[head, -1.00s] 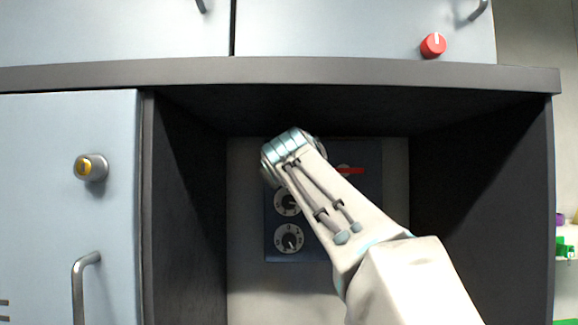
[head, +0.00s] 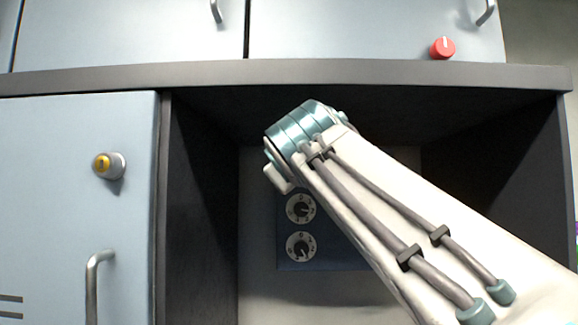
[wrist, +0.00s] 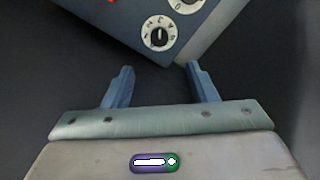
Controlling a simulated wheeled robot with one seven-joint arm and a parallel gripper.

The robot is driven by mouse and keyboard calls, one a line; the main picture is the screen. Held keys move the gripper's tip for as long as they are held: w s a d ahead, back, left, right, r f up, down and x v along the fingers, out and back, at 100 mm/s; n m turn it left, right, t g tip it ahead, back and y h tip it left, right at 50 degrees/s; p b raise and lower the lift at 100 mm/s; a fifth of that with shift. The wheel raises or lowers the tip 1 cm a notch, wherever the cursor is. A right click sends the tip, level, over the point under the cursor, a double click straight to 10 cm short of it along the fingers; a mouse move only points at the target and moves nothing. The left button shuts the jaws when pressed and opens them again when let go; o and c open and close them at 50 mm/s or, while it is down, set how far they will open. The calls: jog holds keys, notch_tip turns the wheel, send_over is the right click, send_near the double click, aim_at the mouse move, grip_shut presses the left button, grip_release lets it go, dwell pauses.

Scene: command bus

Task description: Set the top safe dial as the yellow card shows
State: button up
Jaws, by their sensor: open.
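The safe's blue panel (head: 325,257) is at the back of the dark recess in the head view. It shows two dials in a column, an upper visible one (head: 301,208) and a lower one (head: 301,247); the panel's top is hidden behind my arm. In the wrist view a dark dial (wrist: 159,36) with a white scale sits near a panel corner, and looks to be the top one. A second dial (wrist: 185,3) is cut off by the frame's top. My gripper (wrist: 160,70) is open and empty, its fingers apart, with the dial beyond the fingertips. I see no yellow card.
The recess has dark side walls (head: 505,175) and a grey ledge (head: 370,73) above. A cabinet door (head: 75,220) with a yellow-faced lock (head: 109,165) and a bar handle (head: 94,285) is at left. A red knob (head: 442,47) is above the ledge.

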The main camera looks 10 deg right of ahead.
notch_tip(320, 180, down, 25)
jog(key=s+d+m+g+y+p, duration=0.1)
jog(key=s+d+m+g+p, duration=0.15)
jog(key=g+p, duration=0.45)
jog(key=s+f+m+g+y+p, duration=0.2)
jog(key=s+f+g, duration=0.5)
jog(key=s+f, duration=1)
notch_tip(320, 180, down, 4)
jog(key=shift+r+m+g, duration=0.1)
jog(key=shift+m+g, duration=0.3)
jog(key=shift+m, duration=0.25)
jog(key=shift+w+d, duration=0.1)
jog(key=shift+d, duration=0.05)
